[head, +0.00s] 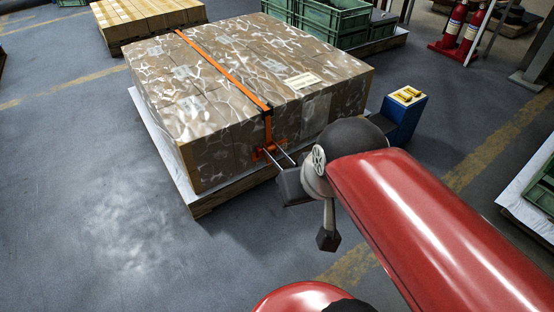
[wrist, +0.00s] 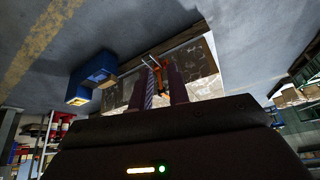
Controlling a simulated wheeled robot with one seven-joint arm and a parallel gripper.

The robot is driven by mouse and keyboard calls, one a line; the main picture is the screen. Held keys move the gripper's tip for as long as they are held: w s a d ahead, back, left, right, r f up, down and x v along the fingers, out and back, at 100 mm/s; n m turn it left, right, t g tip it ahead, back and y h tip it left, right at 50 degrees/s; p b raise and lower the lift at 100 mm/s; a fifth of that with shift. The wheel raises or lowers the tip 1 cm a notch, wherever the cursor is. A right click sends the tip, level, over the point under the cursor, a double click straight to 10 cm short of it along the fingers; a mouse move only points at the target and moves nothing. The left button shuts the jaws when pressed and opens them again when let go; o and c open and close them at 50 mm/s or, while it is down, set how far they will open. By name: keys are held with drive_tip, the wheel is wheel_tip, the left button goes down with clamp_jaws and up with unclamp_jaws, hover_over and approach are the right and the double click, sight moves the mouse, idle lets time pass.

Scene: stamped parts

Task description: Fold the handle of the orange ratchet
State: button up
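The orange ratchet (head: 258,153) sits low on the near face of the wrapped load, at the end of an orange strap (head: 222,68) that runs over the top. My gripper (head: 271,149) points at the ratchet from the right, its two thin fingers apart and their tips close to it. In the wrist view the ratchet (wrist: 157,70) shows beyond and between the fingers of my gripper (wrist: 160,76). I cannot tell whether the fingers touch the handle, and the handle's exact angle is too small to read.
The wrapped load (head: 165,100) stands on a wooden pallet (head: 225,192). Green crates (head: 330,20) are behind. The floor (head: 110,220) at front left is clear.

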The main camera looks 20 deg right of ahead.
drive_tip(key=w+a+f+m+g+y, duration=0.1)
drive_tip(key=w+f, duration=0.1)
drive_tip(key=w+f+m+g+y+b, duration=0.1)
drive_tip(key=w+f, duration=0.1)
drive_tip(key=w, duration=0.1)
drive_tip(key=w+a+f+g, duration=0.1)
drive_tip(key=w+f, duration=0.1)
drive_tip(key=shift+w+a+m+g+y+b, duration=0.15)
drive_tip(key=shift+a+m+g+y+b, duration=0.15)
drive_tip(key=shift+a+m+y+b, duration=0.1)
clamp_jaws()
drive_tip(key=w+d+f+m+t+y+b, duration=0.1)
drive_tip(key=w+d+f+m+y+b, duration=0.2)
drive_tip(key=w+f+m+y, duration=1.15)
drive_tip(key=w+d+f+m+t+h+b, duration=0.1)
drive_tip(key=w+d+f+m+t+h, duration=0.3)
drive_tip(key=f, duration=0.7)
drive_tip(key=w+d+f+m+t+h+b, duration=0.1)
drive_tip(key=w+d+f+m+t+h, duration=0.25)
drive_tip(key=d+f+m+t, duration=0.55)
drive_tip(key=w+d+f+m+t+h+b, duration=0.1)
drive_tip(key=w+d+f+m+t+h, duration=0.2)
drive_tip(key=f, duration=1)
drive_tip(key=w+a+r+n+h, duration=0.1)
drive_tip(key=w+a+r, duration=0.2)
drive_tip(key=w, duration=0.6)
drive_tip(key=shift+w+r+g+b, duration=0.15)
drive_tip(key=shift+r+g+b, duration=0.25)
drive_tip(key=shift+r, duration=0.65)
